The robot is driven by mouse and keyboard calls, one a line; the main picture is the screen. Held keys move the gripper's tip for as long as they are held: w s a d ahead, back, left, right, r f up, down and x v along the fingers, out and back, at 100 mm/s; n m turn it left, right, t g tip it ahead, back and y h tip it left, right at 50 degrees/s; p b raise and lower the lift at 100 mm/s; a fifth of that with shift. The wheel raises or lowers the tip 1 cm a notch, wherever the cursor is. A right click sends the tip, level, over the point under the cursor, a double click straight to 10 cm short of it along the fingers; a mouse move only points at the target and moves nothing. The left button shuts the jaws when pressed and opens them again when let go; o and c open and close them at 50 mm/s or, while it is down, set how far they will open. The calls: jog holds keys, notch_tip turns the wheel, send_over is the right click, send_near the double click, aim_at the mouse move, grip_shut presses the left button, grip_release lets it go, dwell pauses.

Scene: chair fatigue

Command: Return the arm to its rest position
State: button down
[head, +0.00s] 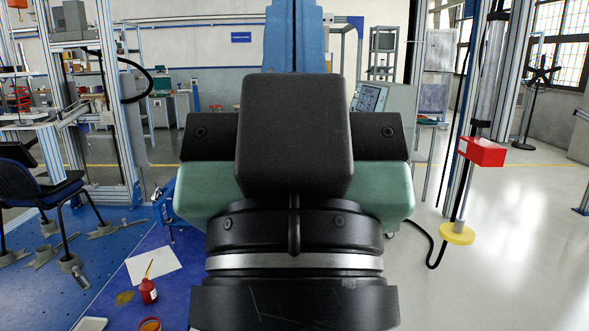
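My arm's end (294,140) fills the middle of the head view, close to the camera. It has a tall black block, black plates with screws at both sides, green rounded parts below them, and a black round joint with a silver ring at the bottom. No fingertips can be made out, so whether my gripper is open or shut does not show. No held object is visible. What lies straight behind the arm is hidden.
At left, a dark blue chair (35,180) stands by a metal frame on a blue floor plate (110,250). A red bottle (148,291) stands by white paper (153,264). At right, a red box (482,151) hangs on a post above a yellow disc (457,233). The right floor is mostly clear.

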notch_tip(320, 180, up, 16)
jog(key=p, duration=1.3)
jog(key=shift+f, duration=0.15)
